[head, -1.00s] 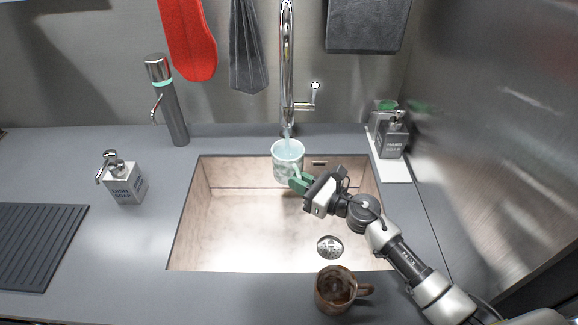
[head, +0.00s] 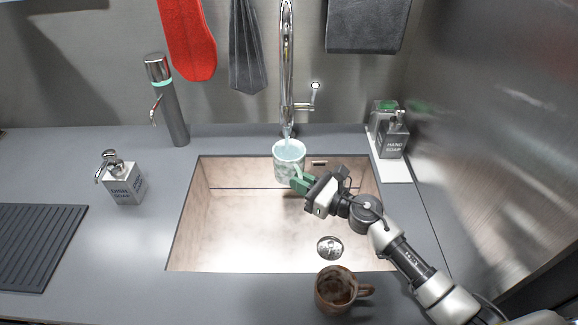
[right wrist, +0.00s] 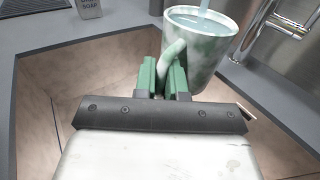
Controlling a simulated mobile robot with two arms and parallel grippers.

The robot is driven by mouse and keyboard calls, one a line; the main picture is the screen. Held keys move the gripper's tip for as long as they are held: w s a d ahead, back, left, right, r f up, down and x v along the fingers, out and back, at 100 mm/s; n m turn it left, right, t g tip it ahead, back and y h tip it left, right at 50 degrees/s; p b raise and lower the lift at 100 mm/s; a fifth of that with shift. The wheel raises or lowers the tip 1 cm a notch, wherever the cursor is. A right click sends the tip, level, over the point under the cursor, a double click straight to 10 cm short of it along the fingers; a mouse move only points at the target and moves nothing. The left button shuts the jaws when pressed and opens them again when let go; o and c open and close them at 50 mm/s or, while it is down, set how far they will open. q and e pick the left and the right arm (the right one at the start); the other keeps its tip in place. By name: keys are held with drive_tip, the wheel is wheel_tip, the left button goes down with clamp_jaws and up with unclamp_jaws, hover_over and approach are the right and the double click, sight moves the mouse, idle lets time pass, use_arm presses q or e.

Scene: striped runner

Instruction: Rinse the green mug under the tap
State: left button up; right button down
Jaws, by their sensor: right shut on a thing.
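The green mug (head: 287,169), pale with green mottling, is upright under the tap (head: 287,70) over the back of the sink. Water runs from the spout into it, and water shows inside the mug in the right wrist view (right wrist: 205,52). My right gripper (head: 299,183) is shut on the mug's handle; its green fingers (right wrist: 162,77) close around the handle in the right wrist view. My left gripper is not in view.
The sink basin (head: 240,235) is otherwise empty, with a drain (head: 330,248). A brown mug (head: 336,288) stands at the front edge. Dish soap (head: 125,183) is at left, hand soap (head: 392,138) at right, and a steel dispenser (head: 172,110) at back left.

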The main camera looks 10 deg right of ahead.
drive_tip(key=shift+w+a+r, duration=0.1)
drive_tip(key=shift+a, duration=0.05)
drive_tip(key=shift+s+d, duration=0.25)
drive_tip(key=shift+d, duration=0.35)
drive_tip(key=shift+w+a, duration=0.1)
drive_tip(key=shift+a, duration=0.15)
drive_tip(key=shift+w+a, duration=0.15)
drive_tip(key=shift+a, duration=0.2)
drive_tip(key=shift+d+b, duration=0.25)
drive_tip(key=shift+b, duration=0.1)
drive_tip(key=shift+s+d, duration=0.25)
drive_tip(key=shift+d, duration=0.1)
drive_tip(key=shift+a, duration=0.15)
drive_tip(key=shift+w+a, duration=0.25)
drive_tip(key=shift+a, duration=0.2)
